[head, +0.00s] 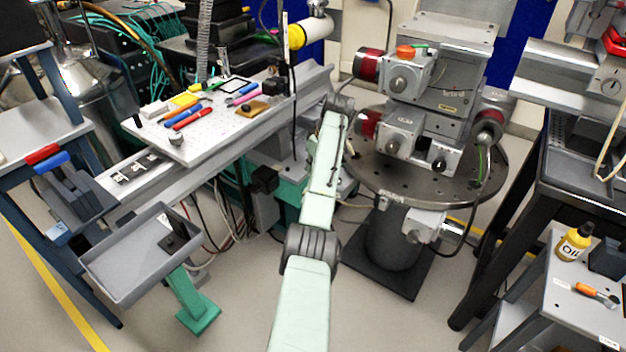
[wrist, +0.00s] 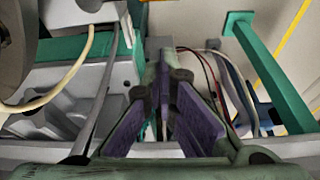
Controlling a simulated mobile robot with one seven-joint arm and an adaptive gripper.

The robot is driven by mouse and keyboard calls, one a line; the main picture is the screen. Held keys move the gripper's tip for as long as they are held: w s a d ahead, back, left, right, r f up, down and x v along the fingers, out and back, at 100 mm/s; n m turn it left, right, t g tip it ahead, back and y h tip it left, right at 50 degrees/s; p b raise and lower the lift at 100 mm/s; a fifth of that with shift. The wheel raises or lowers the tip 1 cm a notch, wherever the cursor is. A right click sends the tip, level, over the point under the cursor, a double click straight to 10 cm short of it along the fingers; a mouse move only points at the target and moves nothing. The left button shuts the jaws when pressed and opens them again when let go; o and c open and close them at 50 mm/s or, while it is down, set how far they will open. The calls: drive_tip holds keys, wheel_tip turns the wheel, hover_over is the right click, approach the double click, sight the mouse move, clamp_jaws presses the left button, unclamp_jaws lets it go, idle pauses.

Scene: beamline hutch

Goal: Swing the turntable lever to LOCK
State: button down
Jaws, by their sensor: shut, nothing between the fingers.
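The turntable (head: 465,180) is a dark round plate with holes on a thick dark pedestal, right of centre in the head view. A grey box (head: 427,224) is fixed at its front edge, beside a small pale label (head: 391,199). I cannot make out the lever or its LOCK mark for certain in either view. My gripper (wrist: 165,85) shows in the wrist view with its purple finger pads drawn together and nothing held between them. In the head view my arm reaches up to the left side of the turntable, and the fingers are hidden there.
A grey instrument stack (head: 450,80) with red-ended cylinders stands on the turntable. A rail bench with a white breadboard (head: 215,135) lies to the left. A grey tray (head: 125,270) stands at front left, and a cart with an oil bottle (head: 573,244) at right. Cables hang under the bench.

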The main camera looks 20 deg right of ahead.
drive_tip(key=shift+v, duration=1.5)
drive_tip(key=shift+d, duration=0.1)
drive_tip(key=shift+s+f, duration=0.1)
drive_tip(key=shift+s, duration=0.05)
